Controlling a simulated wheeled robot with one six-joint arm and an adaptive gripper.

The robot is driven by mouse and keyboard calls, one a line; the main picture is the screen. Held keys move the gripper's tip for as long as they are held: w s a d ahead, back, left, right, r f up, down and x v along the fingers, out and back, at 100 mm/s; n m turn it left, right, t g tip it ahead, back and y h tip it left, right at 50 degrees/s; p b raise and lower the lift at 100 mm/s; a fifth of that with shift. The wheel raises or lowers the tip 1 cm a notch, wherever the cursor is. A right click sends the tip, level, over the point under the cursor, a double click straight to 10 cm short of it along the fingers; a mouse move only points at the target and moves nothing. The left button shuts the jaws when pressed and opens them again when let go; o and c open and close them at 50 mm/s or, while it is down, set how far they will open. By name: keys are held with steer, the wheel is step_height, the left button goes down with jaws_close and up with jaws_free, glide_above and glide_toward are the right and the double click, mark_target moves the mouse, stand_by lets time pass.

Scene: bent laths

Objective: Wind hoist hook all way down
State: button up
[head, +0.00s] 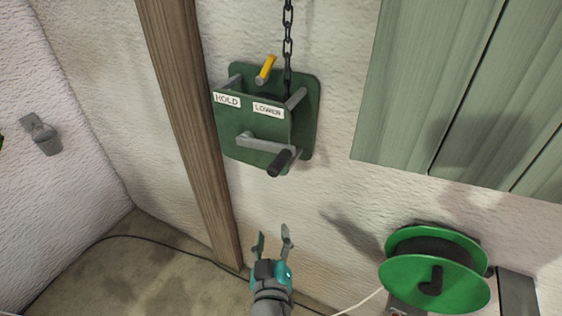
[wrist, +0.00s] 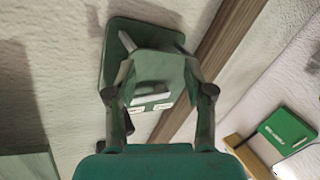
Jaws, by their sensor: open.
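The green hoist winch (head: 230,130) is fixed to the white wall, with "HOLD" and "LOWER" labels on its upper edge. Its grey crank arm (head: 262,143) runs to the right and ends in a black handle (head: 280,162). A yellow lever (head: 265,70) stands above the labels; I cannot tell which one it is set to. A dark chain (head: 288,40) rises from the winch out of view. The hook is not in view. My gripper (head: 272,238) is open and empty, below the winch and apart from the crank. In the wrist view, the winch (wrist: 152,67) shows between and beyond the fingers.
A wooden post (head: 185,120) stands left of the winch. Green boards (head: 430,90) cover the wall at right. A green cable reel (head: 435,285) sits low at right. A grey wall fitting (head: 42,135) is at far left. A black cable (head: 160,240) crosses the floor.

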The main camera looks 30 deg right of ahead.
step_height(320, 180, up, 9)
steer(key=w+a+m+g+h, duration=0.1)
steer(key=w+a+m+h, duration=0.1)
steer(key=m+h, duration=0.25)
steer(key=m+g+h, duration=0.3)
steer(key=m+g, duration=0.1)
steer(key=m, duration=0.2)
glide_toward(281, 161)
steer(key=shift+w+d+f, duration=0.5)
steer(key=shift+d+f, duration=0.05)
steer(key=shift+f, duration=0.05)
steer(key=shift+t+y, duration=0.25)
steer(key=shift+t, duration=0.05)
steer(key=x, duration=1)
steer(key=shift+a, duration=0.1)
jaws_close()
